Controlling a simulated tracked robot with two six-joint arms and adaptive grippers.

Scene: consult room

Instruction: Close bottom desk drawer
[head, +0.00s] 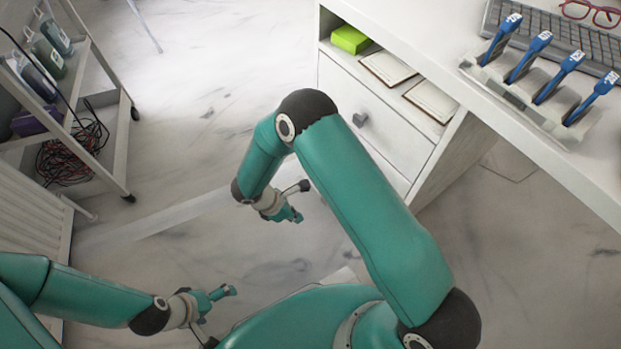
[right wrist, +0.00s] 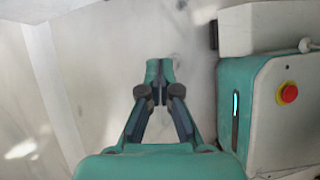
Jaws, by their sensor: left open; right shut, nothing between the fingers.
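The white desk drawer unit (head: 452,160) stands at the right in the head view. Its upper drawer front (head: 388,122) looks flush and has a grey handle (head: 360,119). Only a sliver of the bottom drawer (head: 396,180) shows; my right arm hides most of it, so I cannot tell how far it is open. My right gripper (head: 293,214) is shut and empty, low in front of the unit and apart from it. It also shows in the right wrist view (right wrist: 160,92) above pale floor. My left gripper (head: 224,292) is open and empty, low at the lower left.
A wheeled cart (head: 112,165) with bottles and coiled cables (head: 72,150) stands at the left. The desk top holds a keyboard (head: 560,30), red glasses (head: 592,12) and a rack of blue-handled items (head: 538,43). The marble floor (head: 215,90) between cart and drawers is clear.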

